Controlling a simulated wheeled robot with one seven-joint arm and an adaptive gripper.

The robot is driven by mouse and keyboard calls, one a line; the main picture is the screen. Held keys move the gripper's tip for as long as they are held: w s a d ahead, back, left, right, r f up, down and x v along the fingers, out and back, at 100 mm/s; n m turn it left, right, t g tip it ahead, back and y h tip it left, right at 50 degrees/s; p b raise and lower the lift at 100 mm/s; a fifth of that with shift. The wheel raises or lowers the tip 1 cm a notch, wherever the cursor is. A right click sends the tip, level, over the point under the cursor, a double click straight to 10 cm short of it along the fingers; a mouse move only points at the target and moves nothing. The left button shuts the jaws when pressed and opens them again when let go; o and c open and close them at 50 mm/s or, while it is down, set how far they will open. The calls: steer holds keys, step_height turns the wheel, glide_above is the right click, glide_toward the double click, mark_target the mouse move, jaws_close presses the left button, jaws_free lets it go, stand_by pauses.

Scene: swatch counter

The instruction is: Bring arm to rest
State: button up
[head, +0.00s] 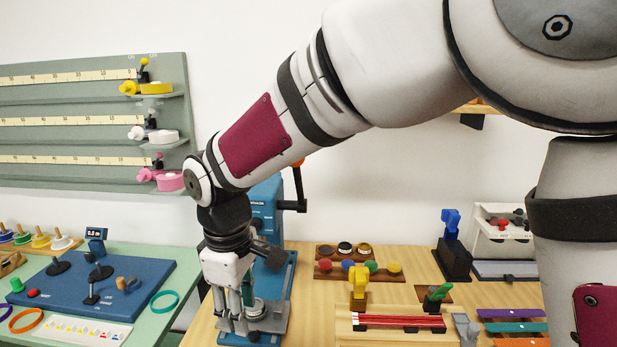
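My arm reaches from the upper right down to the left across the head view. My gripper (236,308) points down at its end, over the left part of the wooden table (310,260). It is in front of the blue machine (265,205), which has a dark side lever. Its fingers overlap the machine's grey lower part in the picture. I cannot tell whether they touch it, hold anything, or are open or shut.
A green table (140,255) with a blue board (140,285) and coloured rings is at left. A rack of measuring rails (90,105) hangs on the wall. Coloured knobs (357,267), a yellow clamp (358,283) and a blue-topped stand (452,250) crowd the wooden table.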

steer(key=s+d+r+m+t, duration=0.1)
steer(key=d+r+m, duration=0.4)
steer(key=d, duration=0.6)
steer(key=s+d+r+m+t, duration=0.3)
steer(key=s+d+m, duration=0.7)
steer(key=s+d, duration=0.5)
steer(key=d, duration=0.4)
steer(key=shift+s+d+r, duration=0.25)
steer(key=shift+r, duration=0.15)
